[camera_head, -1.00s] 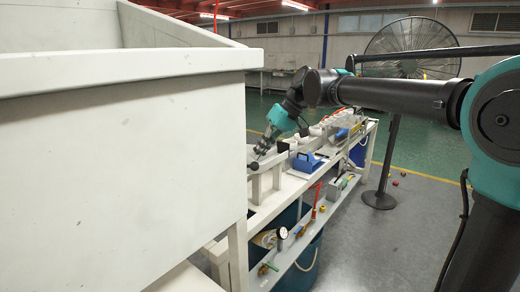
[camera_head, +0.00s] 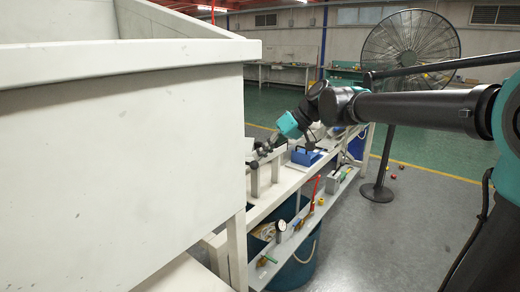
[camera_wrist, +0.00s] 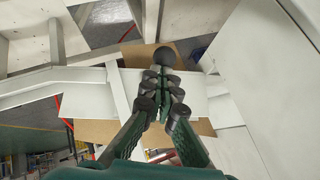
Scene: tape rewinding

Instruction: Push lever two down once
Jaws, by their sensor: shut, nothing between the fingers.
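A lever with a round black knob (camera_wrist: 166,56) shows in the wrist view, just beyond my fingertips. My gripper (camera_wrist: 160,82) is shut and empty, its fingers pressed together close to the knob. I cannot tell whether they touch. In the head view, my gripper (camera_head: 263,151) is small, above the left part of the white bench, close to a dark knob (camera_head: 253,164). The lever's shaft is mostly hidden by the fingers, and I cannot tell its number.
A large pale box-like bin (camera_head: 120,150) fills the left of the head view and hides part of the bench. A blue tool (camera_head: 305,157) sits on the white bench (camera_head: 290,183). A shelf below holds tools.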

